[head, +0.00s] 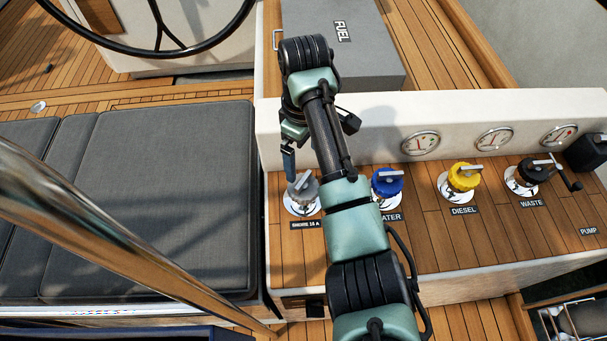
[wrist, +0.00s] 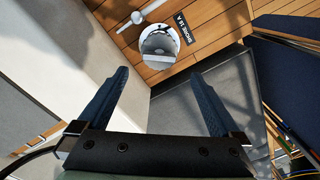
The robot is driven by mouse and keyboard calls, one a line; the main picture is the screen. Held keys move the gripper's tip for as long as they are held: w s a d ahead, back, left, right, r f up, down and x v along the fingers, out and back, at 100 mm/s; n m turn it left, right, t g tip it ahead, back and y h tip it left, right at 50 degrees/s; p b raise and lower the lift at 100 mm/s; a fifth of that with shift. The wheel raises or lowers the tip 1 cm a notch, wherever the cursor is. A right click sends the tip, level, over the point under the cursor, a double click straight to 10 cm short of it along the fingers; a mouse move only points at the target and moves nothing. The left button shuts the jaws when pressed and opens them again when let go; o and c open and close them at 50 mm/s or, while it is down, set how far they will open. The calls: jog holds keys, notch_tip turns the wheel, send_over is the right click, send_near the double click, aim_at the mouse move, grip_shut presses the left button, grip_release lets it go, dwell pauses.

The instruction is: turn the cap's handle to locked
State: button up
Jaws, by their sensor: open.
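The grey cap (head: 306,190) sits on a round chrome plate at the left end of the wooden ledge, above a label reading SHORE 16 A. A light-coloured lever-like handle (wrist: 142,14) shows at the top of the wrist view, above the chrome plate (wrist: 160,47). My gripper (head: 290,177) points down just left of the cap in the head view. In the wrist view my gripper (wrist: 163,78) has its two blue fingers wide apart with nothing between them. The handle lies beyond the fingertips, apart from them. I cannot tell whether it is at locked.
A blue cap (head: 387,182), partly behind my arm, a yellow cap (head: 464,177) and a black cap (head: 530,172) stand along the ledge to the right. Gauges (head: 421,143) line the white wall behind. A grey cushion (head: 170,200) lies left; a FUEL box (head: 365,50) stands behind.

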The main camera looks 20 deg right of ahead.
aim_at(303, 179)
notch_tip(303, 179, down, 8)
jog(key=shift+r, duration=0.1)
jog(key=shift+c, duration=0.3)
jog(key=c, duration=1.2)
jog(key=shift+c, duration=0.2)
